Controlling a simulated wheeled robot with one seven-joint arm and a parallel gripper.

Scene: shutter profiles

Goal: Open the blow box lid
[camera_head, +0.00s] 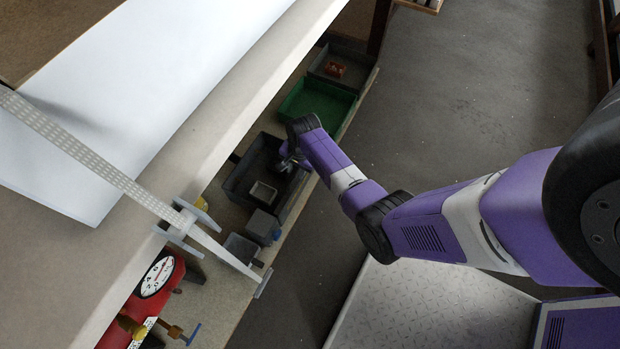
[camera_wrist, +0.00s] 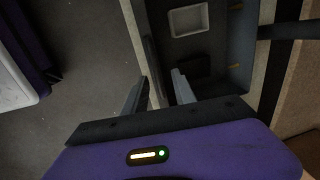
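No container here is clearly marked as the blow box, and I cannot make out its lid. A dark grey open box (camera_head: 238,178) stands on the lower shelf in the head view; it also shows in the wrist view (camera_wrist: 237,62). A small pale tray (camera_head: 262,193) lies in it and shows in the wrist view (camera_wrist: 188,20). My gripper (camera_wrist: 160,77) is open, its two fingers apart at the box's near side wall. I cannot tell whether they touch it. In the head view my gripper (camera_head: 290,162) is at the box's right side, partly hidden by my wrist.
A green tray (camera_head: 315,102) and a grey tray (camera_head: 352,60) with a red item stand farther along the shelf. Small grey containers (camera_head: 262,226) and a red gauge unit (camera_head: 150,290) stand nearer. The white worktop overhangs the shelf. The floor at right is clear.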

